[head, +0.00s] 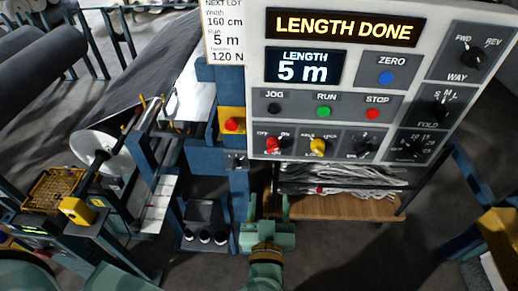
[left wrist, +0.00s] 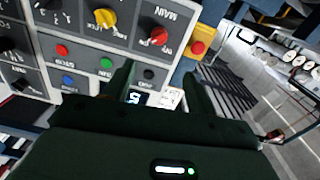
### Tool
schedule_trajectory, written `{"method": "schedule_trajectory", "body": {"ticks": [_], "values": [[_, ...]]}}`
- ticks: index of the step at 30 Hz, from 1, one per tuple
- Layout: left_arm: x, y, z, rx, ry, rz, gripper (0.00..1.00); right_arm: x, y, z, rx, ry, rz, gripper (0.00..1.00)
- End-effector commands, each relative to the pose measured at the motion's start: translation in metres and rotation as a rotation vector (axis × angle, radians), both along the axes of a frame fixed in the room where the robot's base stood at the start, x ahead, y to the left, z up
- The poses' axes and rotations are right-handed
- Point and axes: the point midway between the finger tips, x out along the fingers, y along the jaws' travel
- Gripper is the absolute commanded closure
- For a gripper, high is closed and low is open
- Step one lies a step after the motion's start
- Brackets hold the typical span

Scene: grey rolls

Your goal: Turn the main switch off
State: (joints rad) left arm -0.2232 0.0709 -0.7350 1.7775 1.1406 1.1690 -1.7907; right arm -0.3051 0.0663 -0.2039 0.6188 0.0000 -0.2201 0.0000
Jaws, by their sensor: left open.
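The main switch is a red rotary knob (head: 272,145) at the lower left of the grey control panel (head: 255,90), with OFF and ON marks above it. In the left wrist view the red knob (left wrist: 158,37) sits under the word MAIN, seen upside down. I cannot tell surely which mark it points to. My left gripper (head: 268,207) is below the panel in the head view, its fingers apart and empty, not touching the knob. In the left wrist view the open fingers (left wrist: 160,78) are apart from the knob. My right gripper is not in view.
A yellow knob (head: 318,146) is right beside the switch. A red emergency button (head: 232,125) on a yellow box is close at its left. The display (head: 345,27) reads LENGTH DONE. A wooden shelf (head: 340,207) is below the panel; a grey roll (head: 125,100) is left.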

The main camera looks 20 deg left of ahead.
Motion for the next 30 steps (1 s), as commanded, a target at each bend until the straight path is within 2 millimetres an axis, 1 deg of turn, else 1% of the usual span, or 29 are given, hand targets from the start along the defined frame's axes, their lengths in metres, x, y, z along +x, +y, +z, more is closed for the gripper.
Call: {"method": "schedule_trajectory", "body": {"ticks": [2, 5, 8, 10, 14, 18, 21, 25, 30], "values": [[0.000, 0.003, -0.002, 0.049, 0.020, 0.018, 0.44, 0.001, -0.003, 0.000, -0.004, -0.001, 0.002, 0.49], [0.007, 0.005, -0.001, 0.081, 0.027, 0.019, 0.44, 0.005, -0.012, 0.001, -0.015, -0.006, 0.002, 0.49], [0.022, 0.010, 0.000, 0.083, 0.024, 0.019, 0.44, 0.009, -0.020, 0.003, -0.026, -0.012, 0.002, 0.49], [0.036, 0.014, 0.000, 0.084, 0.023, 0.019, 0.44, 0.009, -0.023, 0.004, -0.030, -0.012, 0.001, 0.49], [0.069, 0.023, 0.000, 0.086, 0.022, 0.018, 0.44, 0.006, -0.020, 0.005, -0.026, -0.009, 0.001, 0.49], [0.104, 0.034, 0.000, 0.086, 0.024, 0.018, 0.44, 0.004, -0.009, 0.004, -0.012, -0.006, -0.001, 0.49], [0.124, 0.040, -0.001, 0.085, 0.024, 0.018, 0.44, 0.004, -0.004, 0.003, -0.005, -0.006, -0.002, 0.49], [0.143, 0.045, -0.001, 0.084, 0.024, 0.017, 0.44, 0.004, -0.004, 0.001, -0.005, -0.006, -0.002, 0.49], [0.155, 0.048, -0.001, 0.082, 0.025, 0.018, 0.44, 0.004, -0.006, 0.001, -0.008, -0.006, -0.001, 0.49]]}}
